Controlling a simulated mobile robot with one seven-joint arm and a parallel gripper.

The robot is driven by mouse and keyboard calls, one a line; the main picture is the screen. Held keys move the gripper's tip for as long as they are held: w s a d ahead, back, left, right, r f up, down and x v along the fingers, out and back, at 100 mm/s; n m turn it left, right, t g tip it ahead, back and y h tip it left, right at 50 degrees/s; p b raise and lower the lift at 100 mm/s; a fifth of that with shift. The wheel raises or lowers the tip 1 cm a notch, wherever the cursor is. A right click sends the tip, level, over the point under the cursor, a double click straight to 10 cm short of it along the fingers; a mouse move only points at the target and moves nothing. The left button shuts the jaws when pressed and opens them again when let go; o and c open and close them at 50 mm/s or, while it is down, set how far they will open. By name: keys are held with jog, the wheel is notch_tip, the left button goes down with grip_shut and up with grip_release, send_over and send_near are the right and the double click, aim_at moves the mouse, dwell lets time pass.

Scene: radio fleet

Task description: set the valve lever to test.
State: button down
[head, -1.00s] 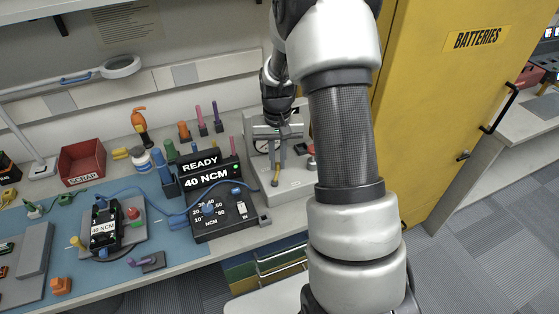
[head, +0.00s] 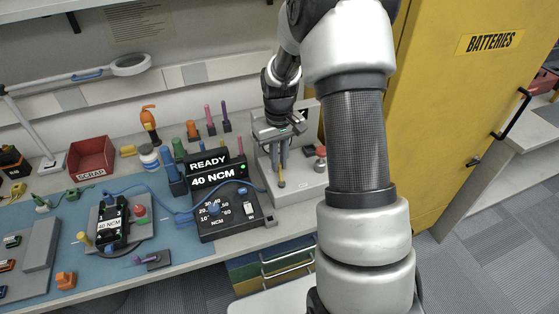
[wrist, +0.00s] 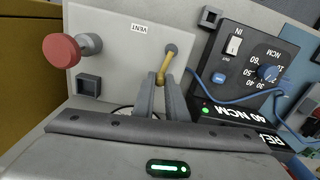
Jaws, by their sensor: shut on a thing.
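The valve lever (wrist: 165,64) is a short yellow bar on a pivot on a pale grey box (wrist: 118,58). In the wrist view it slants down and slightly left from its pivot, between my finger tips. A VENT label (wrist: 138,28) is up and left of the pivot; I see no test mark. My gripper (wrist: 161,88) is shut on the lever. In the head view my gripper (head: 281,152) reaches down to the box, with the yellow lever end (head: 281,181) showing below the fingers. The box's gauge is mostly hidden behind my gripper.
A red knob (wrist: 62,50) sticks out of the box; it also shows in the head view (head: 320,152). The black torque tester (head: 228,212), reading 40 NCM, stands just left of the box. A yellow batteries cabinet (head: 455,110) is at the right.

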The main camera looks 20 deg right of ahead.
jog(key=c, duration=1.8)
grip_release()
jog(key=shift+o, duration=0.2)
notch_tip(320, 180, up, 18)
jog(key=p, duration=0.1)
jog(key=shift+f, duration=0.2)
jog(key=s+a+r+t+p, duration=0.3)
jog(key=s+a+r, duration=0.2)
jog(key=s+r, duration=0.75)
jog(key=s+a+r+m+t+p, duration=0.1)
jog(key=s+a+t+p, duration=0.1)
jog(key=s, duration=0.9)
jog(key=shift+a+r+t, duration=0.3)
jog(key=shift+r, duration=0.1)
